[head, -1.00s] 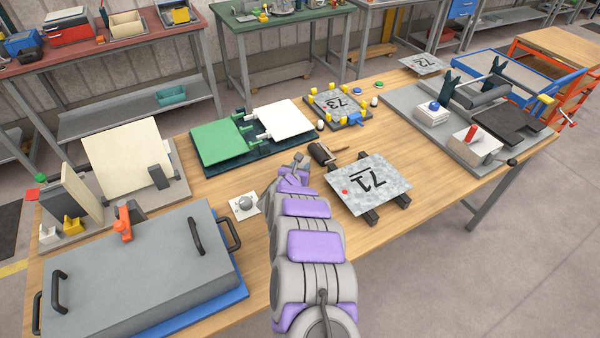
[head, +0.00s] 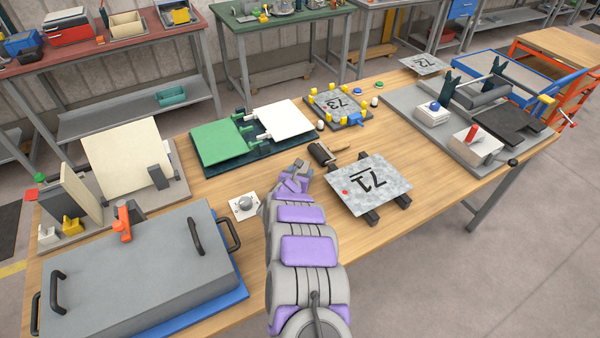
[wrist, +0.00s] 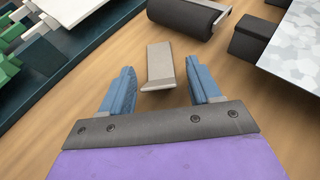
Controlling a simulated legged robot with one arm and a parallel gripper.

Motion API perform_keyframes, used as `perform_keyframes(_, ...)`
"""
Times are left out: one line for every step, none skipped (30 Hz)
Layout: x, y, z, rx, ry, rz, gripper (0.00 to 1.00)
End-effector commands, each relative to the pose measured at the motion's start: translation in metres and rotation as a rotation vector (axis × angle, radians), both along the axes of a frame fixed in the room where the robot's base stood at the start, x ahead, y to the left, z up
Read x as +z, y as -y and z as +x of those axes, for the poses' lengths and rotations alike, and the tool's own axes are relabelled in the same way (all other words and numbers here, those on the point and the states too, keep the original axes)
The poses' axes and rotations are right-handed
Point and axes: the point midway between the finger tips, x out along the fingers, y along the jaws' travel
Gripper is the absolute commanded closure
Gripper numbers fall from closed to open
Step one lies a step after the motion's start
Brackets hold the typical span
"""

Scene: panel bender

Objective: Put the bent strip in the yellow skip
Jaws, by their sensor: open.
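A short grey metal strip (wrist: 160,62) with a bent lip at its near end lies on the wooden bench in the wrist view. My gripper (wrist: 160,88) is open, with one blue finger on each side of the strip's near end and a gap on both sides. Nothing is held. In the head view my gripper (head: 299,172) is low over the middle of the bench, and my arm hides much of the spot around it. A small yellow object (head: 73,226) stands at the bench's left end; I cannot tell whether it is the skip.
A black roller (head: 321,154) lies just beyond my gripper. The plate marked 71 (head: 368,184) rests on dark supports to the right. A green and white fixture (head: 222,148) is behind to the left. A big grey lidded box (head: 130,275) fills the front left.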

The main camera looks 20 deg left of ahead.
Motion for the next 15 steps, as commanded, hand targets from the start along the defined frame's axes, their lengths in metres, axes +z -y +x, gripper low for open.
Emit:
perform_keyframes(0.001, 0.000, -0.002, 0.000, -0.001, 0.001, 0.38)
perform_keyframes(0.002, 0.001, -0.004, -0.001, -0.002, 0.000, 0.38)
perform_keyframes(0.002, 0.001, -0.007, -0.001, -0.003, -0.001, 0.38)
perform_keyframes(0.003, 0.001, -0.010, -0.001, -0.004, -0.001, 0.38)
perform_keyframes(0.004, 0.001, -0.013, -0.001, -0.005, -0.002, 0.38)
perform_keyframes(0.006, 0.001, -0.017, 0.000, -0.005, 0.000, 0.38)
perform_keyframes(0.008, 0.002, -0.021, 0.000, -0.004, 0.002, 0.38)
perform_keyframes(0.010, 0.002, -0.024, 0.001, -0.004, 0.002, 0.38)
perform_keyframes(0.013, 0.001, -0.030, 0.002, -0.003, 0.003, 0.38)
perform_keyframes(0.014, 0.002, -0.034, 0.001, -0.004, 0.002, 0.38)
perform_keyframes(0.015, 0.003, -0.038, 0.000, -0.005, 0.002, 0.38)
perform_keyframes(0.017, 0.003, -0.043, 0.000, -0.005, 0.002, 0.38)
perform_keyframes(0.019, 0.004, -0.047, 0.000, -0.005, 0.002, 0.38)
perform_keyframes(0.021, 0.004, -0.051, 0.000, -0.004, 0.002, 0.38)
perform_keyframes(0.024, 0.003, -0.057, 0.003, -0.003, 0.003, 0.38)
